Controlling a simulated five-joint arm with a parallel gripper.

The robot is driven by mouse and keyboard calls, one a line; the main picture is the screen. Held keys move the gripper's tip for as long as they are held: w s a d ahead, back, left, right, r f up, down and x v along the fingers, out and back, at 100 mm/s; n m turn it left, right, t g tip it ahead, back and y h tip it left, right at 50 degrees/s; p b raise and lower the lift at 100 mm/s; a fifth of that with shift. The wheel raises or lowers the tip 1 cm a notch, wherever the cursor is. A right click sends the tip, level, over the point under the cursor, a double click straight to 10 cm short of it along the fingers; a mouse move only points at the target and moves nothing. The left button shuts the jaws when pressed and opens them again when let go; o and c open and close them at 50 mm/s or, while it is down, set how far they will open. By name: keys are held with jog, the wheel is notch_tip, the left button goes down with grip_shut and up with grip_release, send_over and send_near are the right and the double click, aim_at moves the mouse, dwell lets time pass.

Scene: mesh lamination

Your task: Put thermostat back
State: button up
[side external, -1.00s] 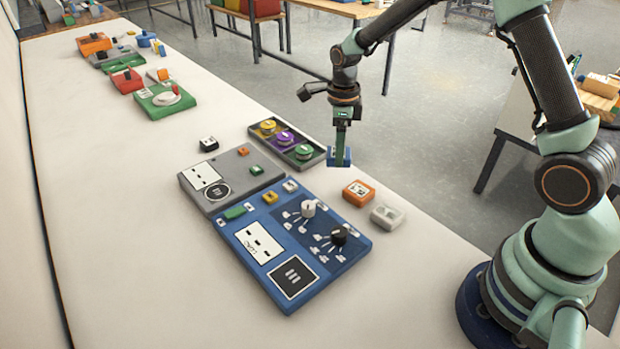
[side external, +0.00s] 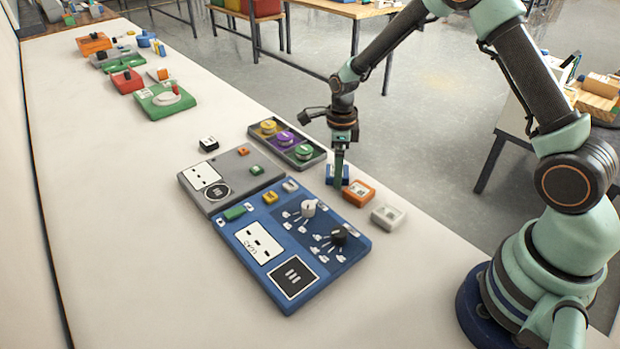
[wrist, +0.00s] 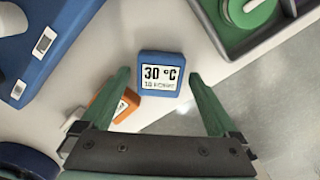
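The thermostat is a small blue block (side external: 330,174) with a white label; in the wrist view the block (wrist: 160,85) reads "30 °C". It rests on the table near the edge, in line with an orange block (side external: 359,191) and a white block (side external: 388,217). My gripper (side external: 338,184) points down at the thermostat, and a green finger hides part of it in the side view. In the wrist view my gripper (wrist: 160,76) is open, its two green fingers apart on either side of the thermostat, with visible gaps.
A blue panel (side external: 300,270) with knobs and a grey panel (side external: 215,205) lie to the left. A tray (side external: 318,158) with yellow, purple and green round pieces stands close behind. The table's edge and the floor (side external: 430,130) are close to the right.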

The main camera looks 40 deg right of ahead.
jog(key=shift+r, duration=0.15)
notch_tip(320, 180, up, 12)
jog(key=s+a+r+n+t, duration=0.1)
jog(key=s+r+n, duration=0.3)
jog(key=n, duration=0.5)
jog(key=s+a+r+n+t, duration=0.1)
jog(key=s+r+n+t, duration=0.1)
jog(key=s+r+n, duration=0.2)
jog(key=s+a+r+n+t, duration=0.1)
jog(key=s+r+n, duration=0.3)
jog(key=s+n, duration=0.4)
jog(key=shift+s+n+t, duration=0.3)
jog(key=shift+n+t, duration=0.5)
jog(key=shift+n, duration=2.2)
